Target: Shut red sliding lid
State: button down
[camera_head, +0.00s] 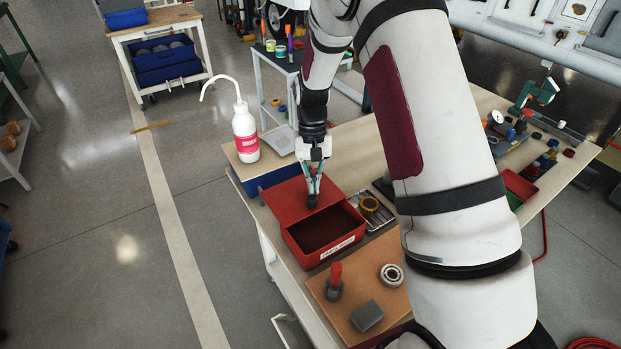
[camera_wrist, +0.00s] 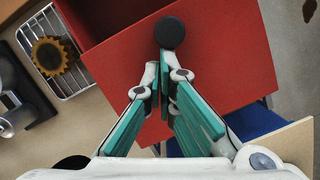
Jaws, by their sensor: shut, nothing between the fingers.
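The red sliding lid (camera_head: 287,202) is slid back from the red box (camera_head: 300,254), leaving the front part of the box open and its inside showing. In the wrist view the lid (camera_wrist: 225,55) fills the middle, with a round black knob (camera_wrist: 170,33) on it. My gripper (camera_head: 313,194) is over the lid with its fingers pointing down. In the wrist view the closed fingertips of my gripper (camera_wrist: 165,60) are beside the knob, with nothing between them. I cannot tell whether they touch the knob.
A wire tray with a brass gear (camera_head: 369,206) stands right of the box. A red-handled tool (camera_head: 335,280), a grey block (camera_head: 367,316) and a bearing (camera_head: 391,275) are in front.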

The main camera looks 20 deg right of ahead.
jog(key=s+d+p, duration=0.1)
jog(key=s+p, duration=0.3)
jog(key=s, duration=0.5)
jog(key=shift+s+d, duration=0.25)
jog(key=shift+d, duration=0.15)
